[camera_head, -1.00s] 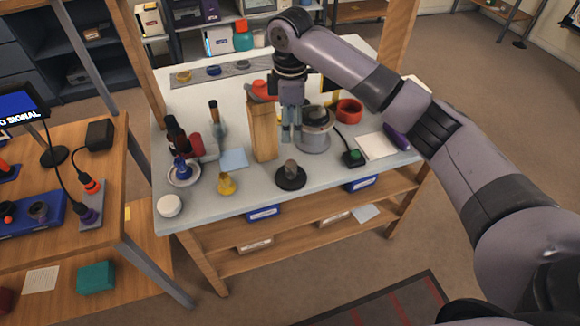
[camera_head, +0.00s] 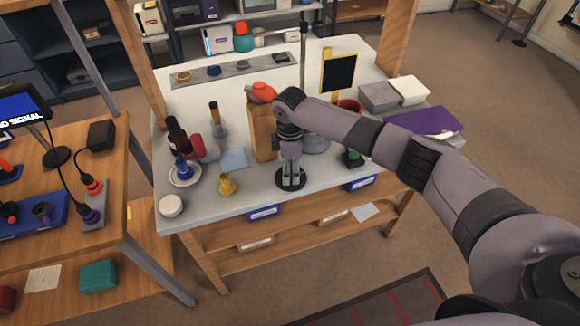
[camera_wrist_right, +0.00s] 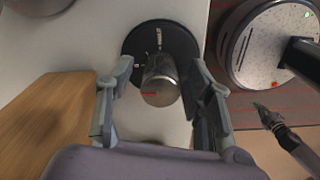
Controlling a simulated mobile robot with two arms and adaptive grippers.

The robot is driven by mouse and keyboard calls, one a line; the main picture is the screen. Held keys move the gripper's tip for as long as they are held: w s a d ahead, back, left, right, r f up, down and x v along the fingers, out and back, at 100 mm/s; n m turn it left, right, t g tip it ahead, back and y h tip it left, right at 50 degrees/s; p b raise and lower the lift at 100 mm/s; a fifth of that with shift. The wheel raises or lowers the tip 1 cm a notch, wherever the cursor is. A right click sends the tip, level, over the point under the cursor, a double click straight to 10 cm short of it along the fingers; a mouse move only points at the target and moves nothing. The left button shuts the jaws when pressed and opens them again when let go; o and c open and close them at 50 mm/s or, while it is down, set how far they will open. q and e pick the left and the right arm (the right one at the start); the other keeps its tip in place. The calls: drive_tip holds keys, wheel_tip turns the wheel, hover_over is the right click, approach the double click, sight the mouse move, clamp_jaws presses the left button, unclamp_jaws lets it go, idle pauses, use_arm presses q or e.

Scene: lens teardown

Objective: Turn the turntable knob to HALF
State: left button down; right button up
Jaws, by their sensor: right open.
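The turntable is a black disc (camera_head: 291,186) on the near part of the white-topped bench. In the right wrist view, the disc (camera_wrist_right: 133,43) carries a grey metallic knob (camera_wrist_right: 160,82) with a small red mark and a pale mark on the disc beyond it. No position label is readable. My right gripper (camera_head: 291,178) points down over the turntable. In the right wrist view, its open fingers (camera_wrist_right: 160,76) stand on either side of the knob; contact is not clear. What looks like my left gripper (camera_wrist_right: 265,112) shows small at the right edge there, its jaw state unclear.
A wooden block (camera_head: 262,132) with a red-orange item on top stands just behind and left of the turntable. A yellow piece (camera_head: 227,184) and a white round piece (camera_head: 171,206) lie left. A green-topped switch (camera_head: 352,158) is to the right.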

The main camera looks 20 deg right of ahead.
drive_tip(key=shift+c, duration=0.4)
clamp_jaws()
